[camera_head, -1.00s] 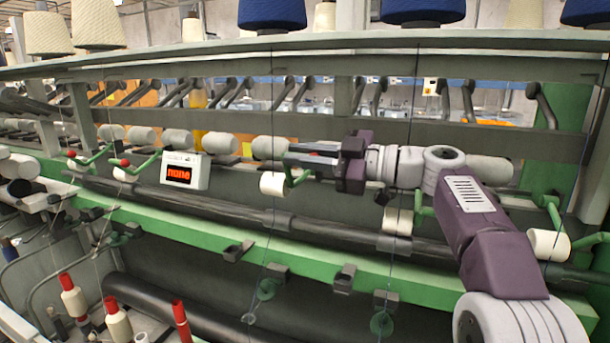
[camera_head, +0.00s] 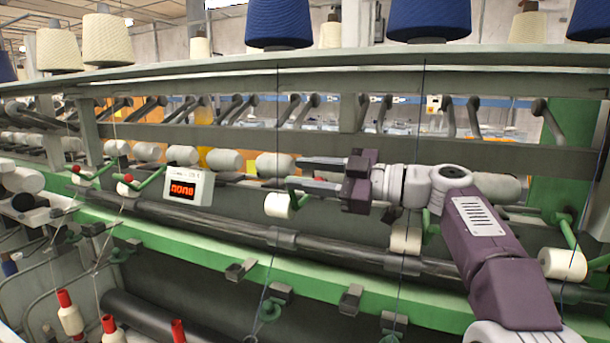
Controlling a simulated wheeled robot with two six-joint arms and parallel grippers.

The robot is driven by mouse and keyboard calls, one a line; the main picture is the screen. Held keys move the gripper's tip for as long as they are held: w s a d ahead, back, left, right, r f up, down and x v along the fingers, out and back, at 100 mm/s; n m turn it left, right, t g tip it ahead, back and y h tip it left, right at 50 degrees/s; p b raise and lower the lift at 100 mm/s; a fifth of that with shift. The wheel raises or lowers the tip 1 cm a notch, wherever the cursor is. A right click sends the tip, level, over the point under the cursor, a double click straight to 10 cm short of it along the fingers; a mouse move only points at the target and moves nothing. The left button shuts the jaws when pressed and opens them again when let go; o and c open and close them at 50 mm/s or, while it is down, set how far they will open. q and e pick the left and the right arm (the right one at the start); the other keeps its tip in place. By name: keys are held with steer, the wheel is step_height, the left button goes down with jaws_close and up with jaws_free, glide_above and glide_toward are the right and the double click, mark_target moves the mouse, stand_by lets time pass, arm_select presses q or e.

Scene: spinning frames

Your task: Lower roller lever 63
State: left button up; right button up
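My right gripper (camera_head: 319,174) reaches in from the right with its two fingers apart. A green roller lever (camera_head: 298,184) stands at its fingertips, with a white roller (camera_head: 279,205) at its lower left. A small red knob (camera_head: 321,180) shows between the fingers, close to the lower one; I cannot tell whether they touch. Two more green levers with red knobs, one at the far left (camera_head: 96,174) and one nearer (camera_head: 151,181), stand raised to the left. No lever number is readable. My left gripper is out of view.
A dark long roller bar (camera_head: 340,248) and a green rail (camera_head: 205,250) run below. Blue and cream yarn cones stand on the top shelf (camera_head: 330,63). Bobbins with red tops are at lower left.

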steer(key=b+v, duration=0.2)
steer(key=v, duration=0.7)
